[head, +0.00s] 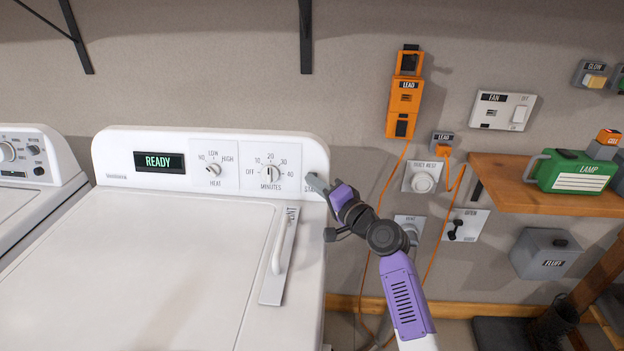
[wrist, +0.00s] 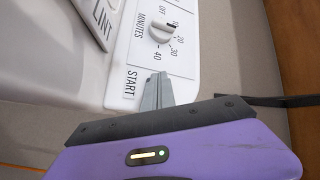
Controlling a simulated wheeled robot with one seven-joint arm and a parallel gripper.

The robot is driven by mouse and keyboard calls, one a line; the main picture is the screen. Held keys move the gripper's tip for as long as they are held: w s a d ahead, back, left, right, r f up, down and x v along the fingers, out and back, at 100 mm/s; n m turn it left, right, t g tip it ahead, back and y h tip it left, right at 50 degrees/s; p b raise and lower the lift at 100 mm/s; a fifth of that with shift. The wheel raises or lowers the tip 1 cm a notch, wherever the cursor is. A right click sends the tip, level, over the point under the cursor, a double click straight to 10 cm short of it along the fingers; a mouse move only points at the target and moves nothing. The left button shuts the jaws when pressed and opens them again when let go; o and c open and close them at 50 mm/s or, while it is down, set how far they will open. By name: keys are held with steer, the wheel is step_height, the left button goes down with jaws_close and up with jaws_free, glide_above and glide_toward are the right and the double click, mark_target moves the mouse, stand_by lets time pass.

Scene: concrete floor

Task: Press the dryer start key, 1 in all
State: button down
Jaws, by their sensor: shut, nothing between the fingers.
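The white dryer (head: 160,245) stands at the left centre, and its panel display (head: 159,161) reads READY. The START label (wrist: 130,83) shows in the wrist view at the end of the panel, beside the minutes dial (wrist: 160,30). My gripper (head: 314,181) is shut and empty, its fingers at the right end of the dryer panel. In the wrist view, my fingertips (wrist: 158,82) are in front of the panel right next to the START label. The start key itself is hidden behind the fingers, and I cannot tell whether they touch it.
The heat dial (head: 213,169) is further left on the panel. An orange cord (head: 396,180) hangs on the wall to the right.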

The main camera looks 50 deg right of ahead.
steer(key=shift+w+d, duration=0.15)
steer(key=shift+d, duration=0.05)
stand_by(0.5)
steer(key=shift+s+a+r+p, duration=0.25)
steer(key=shift+s+a+p, duration=0.15)
steer(key=shift+s+a, duration=0.2)
steer(key=shift+a, duration=0.1)
steer(key=shift+s+a+r+p, duration=0.25)
steer(key=shift+s+a+p, duration=0.25)
steer(key=shift+a, duration=0.1)
steer(key=shift+s+a+r+p, duration=0.3)
steer(key=shift+s+a+p, duration=0.15)
steer(key=shift+a, duration=0.2)
steer(key=shift+s+a+r+p, duration=0.25)
steer(key=shift+s+a+p, duration=0.25)
steer(key=shift+a, duration=0.1)
